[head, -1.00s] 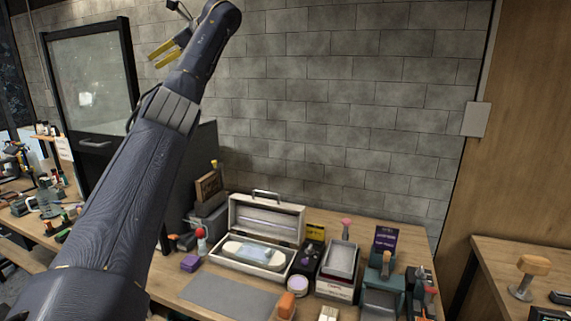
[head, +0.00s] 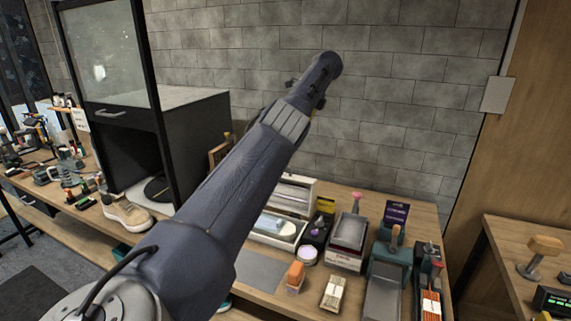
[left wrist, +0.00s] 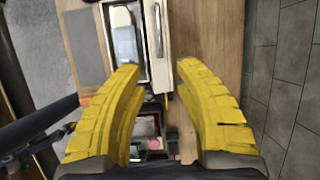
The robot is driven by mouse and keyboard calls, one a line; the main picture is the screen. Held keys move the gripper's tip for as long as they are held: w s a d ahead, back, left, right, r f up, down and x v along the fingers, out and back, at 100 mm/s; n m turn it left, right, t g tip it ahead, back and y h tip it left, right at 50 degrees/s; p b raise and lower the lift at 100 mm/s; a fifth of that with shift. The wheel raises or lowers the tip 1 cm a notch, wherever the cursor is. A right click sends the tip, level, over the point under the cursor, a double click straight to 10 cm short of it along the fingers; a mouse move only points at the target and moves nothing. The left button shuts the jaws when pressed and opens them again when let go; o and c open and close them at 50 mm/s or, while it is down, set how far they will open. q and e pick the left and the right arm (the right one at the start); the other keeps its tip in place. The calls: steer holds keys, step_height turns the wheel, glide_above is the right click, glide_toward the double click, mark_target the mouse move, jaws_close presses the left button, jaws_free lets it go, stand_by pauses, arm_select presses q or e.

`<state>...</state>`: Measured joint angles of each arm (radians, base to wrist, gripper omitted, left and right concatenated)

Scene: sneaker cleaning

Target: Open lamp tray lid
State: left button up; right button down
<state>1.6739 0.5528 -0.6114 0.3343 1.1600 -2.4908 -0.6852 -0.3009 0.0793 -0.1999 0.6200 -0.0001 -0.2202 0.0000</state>
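The white lamp tray (head: 268,240) stands on the wooden bench behind my left arm, which hides its left part. A pale blue lamp-like piece (head: 277,224) lies inside it. Its lid (head: 297,182) stands raised at the back of the tray. In the left wrist view the tray (left wrist: 140,82) holds the blue piece (left wrist: 125,42), and the lid (left wrist: 180,30) with its handle (left wrist: 158,30) is beside it. My left gripper (left wrist: 159,66) has its yellow fingers wide apart and empty, above the tray area. My right gripper is not in view.
A grey mat (head: 262,272) lies in front of the tray. To its right are a purple-topped jar (head: 307,253), a grey bin (head: 350,232) and an orange-topped brush (head: 295,273). A black cabinet (head: 190,135) and a beige sneaker (head: 127,213) are at left.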

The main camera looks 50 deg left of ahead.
arm_select(q)
steer(key=x, duration=1.6)
steer(key=shift+a+f, duration=0.1)
steer(key=shift+a, duration=0.15)
jaws_close()
